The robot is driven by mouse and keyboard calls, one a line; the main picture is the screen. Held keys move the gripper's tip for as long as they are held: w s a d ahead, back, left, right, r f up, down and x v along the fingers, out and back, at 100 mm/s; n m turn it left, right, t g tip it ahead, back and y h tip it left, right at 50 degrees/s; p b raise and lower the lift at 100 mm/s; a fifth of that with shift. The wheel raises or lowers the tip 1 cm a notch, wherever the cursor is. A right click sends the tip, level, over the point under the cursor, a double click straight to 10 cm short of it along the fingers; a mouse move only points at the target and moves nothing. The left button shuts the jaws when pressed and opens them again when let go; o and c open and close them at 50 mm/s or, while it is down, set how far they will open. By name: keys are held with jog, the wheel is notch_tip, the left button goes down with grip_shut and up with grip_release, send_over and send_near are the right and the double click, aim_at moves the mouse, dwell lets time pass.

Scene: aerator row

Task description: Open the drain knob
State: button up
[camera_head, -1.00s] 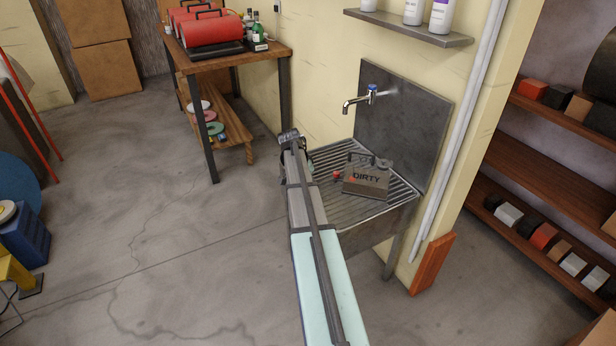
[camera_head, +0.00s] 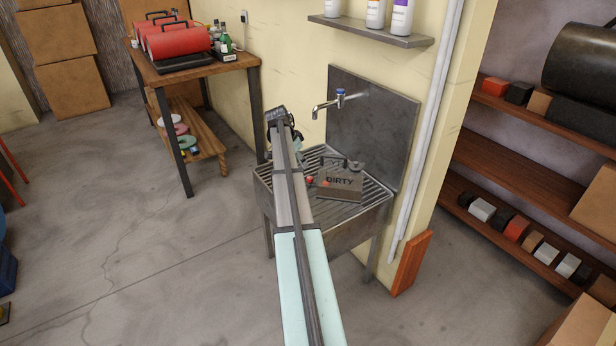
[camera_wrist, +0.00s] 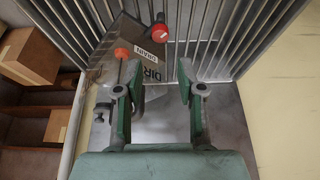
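A grey container marked DIRTY (camera_head: 340,184) stands in the sink (camera_head: 375,200). In the wrist view the container (camera_wrist: 140,42) is partly hidden by my gripper. A red knob (camera_wrist: 160,33) sticks out from it, beside a small white label whose text I cannot read surely. An orange knob (camera_wrist: 122,53) sits to its left. In the head view the red knob (camera_head: 309,180) is small, at the container's left. My gripper (camera_wrist: 160,95) is open and empty, its two fingers apart, with the red knob beyond the gap. In the head view my arm hides the sink's left part.
A tap (camera_head: 328,106) juts from the metal backsplash (camera_head: 375,125) over the sink. A shelf with bottles (camera_head: 372,32) hangs above. A wooden table (camera_head: 190,70) stands left of the sink and shelving (camera_head: 510,165) stands right. Open floor (camera_head: 130,240) lies in front.

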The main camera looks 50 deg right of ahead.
aim_at(309, 178)
jog(key=x, duration=1)
jog(key=shift+w, duration=0.1)
grip_shut()
